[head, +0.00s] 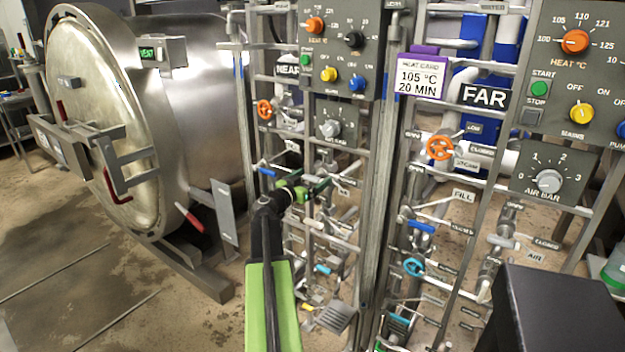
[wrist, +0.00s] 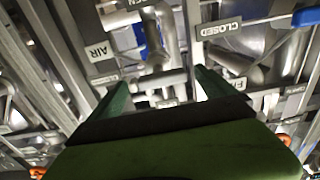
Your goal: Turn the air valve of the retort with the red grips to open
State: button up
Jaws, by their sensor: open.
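The retort with red grips (head: 115,190) is the large steel vessel (head: 190,85) at the left of the head view, its round door closed. The nearer valve rack carries a NEAR sign (head: 288,70). My gripper (head: 312,188) reaches into this rack, with green fingers apart. In the wrist view, my gripper (wrist: 165,88) is open, with a grey crossbar handle (wrist: 158,82) showing between the fingers. An AIR label (wrist: 98,52) lies left of it and a CLOSED label (wrist: 220,28) upper right. I cannot tell whether the fingers touch the handle.
Steel posts and pipes crowd my gripper. An orange handwheel (head: 264,109) and a blue lever (head: 267,172) are close by. Floor is clear at lower left.

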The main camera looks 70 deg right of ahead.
jog(key=shift+d, duration=0.25)
